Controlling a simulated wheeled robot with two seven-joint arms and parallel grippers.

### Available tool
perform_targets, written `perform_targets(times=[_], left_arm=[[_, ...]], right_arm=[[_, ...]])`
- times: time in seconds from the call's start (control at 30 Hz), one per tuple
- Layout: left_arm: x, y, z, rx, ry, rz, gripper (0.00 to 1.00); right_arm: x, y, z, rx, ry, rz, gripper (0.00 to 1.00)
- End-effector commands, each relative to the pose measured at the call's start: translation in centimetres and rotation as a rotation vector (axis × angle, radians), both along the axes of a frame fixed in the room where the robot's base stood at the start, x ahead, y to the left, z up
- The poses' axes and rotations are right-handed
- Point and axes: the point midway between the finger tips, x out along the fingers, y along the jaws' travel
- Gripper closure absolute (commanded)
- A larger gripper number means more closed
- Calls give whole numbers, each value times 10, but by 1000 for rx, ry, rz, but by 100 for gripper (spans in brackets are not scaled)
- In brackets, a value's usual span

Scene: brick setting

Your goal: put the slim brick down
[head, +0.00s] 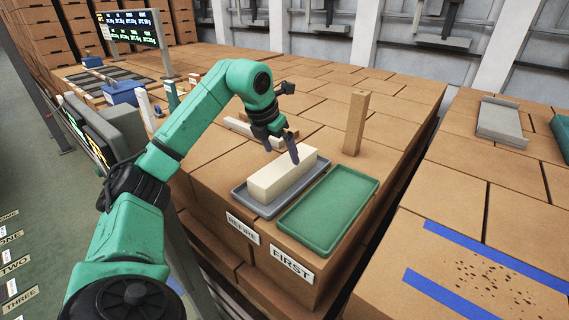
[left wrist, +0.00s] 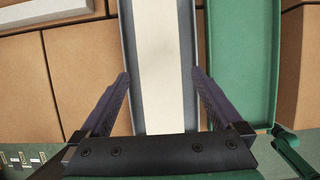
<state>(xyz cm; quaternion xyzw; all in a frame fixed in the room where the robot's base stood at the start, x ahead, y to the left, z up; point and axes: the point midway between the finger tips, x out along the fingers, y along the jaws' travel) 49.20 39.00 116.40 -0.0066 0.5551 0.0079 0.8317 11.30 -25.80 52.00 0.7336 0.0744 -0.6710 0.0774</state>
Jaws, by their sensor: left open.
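The slim cream brick (head: 280,178) lies flat, lengthwise in the grey tray (head: 262,209) behind the REFIRE label (head: 242,228). The green tray (head: 330,207), behind the FIRST label (head: 292,264), is empty. My left gripper (head: 281,150) is open and empty just above the brick. In the left wrist view its two fingers (left wrist: 160,74) stand apart, one on each side of the cream brick (left wrist: 162,45). They look clear of the brick, though the exact height is hard to tell. My right gripper is not in view.
A tan upright post (head: 356,122) stands behind the green tray. Pale bars (head: 240,128) lie behind the arm. A blue box (head: 123,91) and small blocks stand at the far left. A gap separates the right-hand brick surface, which has blue strips (head: 490,249).

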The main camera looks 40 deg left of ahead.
Motion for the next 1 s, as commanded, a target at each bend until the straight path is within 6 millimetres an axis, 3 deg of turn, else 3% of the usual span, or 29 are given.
perform_targets(times=[0.1,0.23,0.87,1.0], left_arm=[[-12,0,30,1,-6,0,0],[-20,0,52,0,-3,0,0],[-24,0,58,0,1,0,0],[-24,0,84,0,1,0,0]], right_arm=[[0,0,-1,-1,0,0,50],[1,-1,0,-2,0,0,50],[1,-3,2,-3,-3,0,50],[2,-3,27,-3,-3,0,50]])
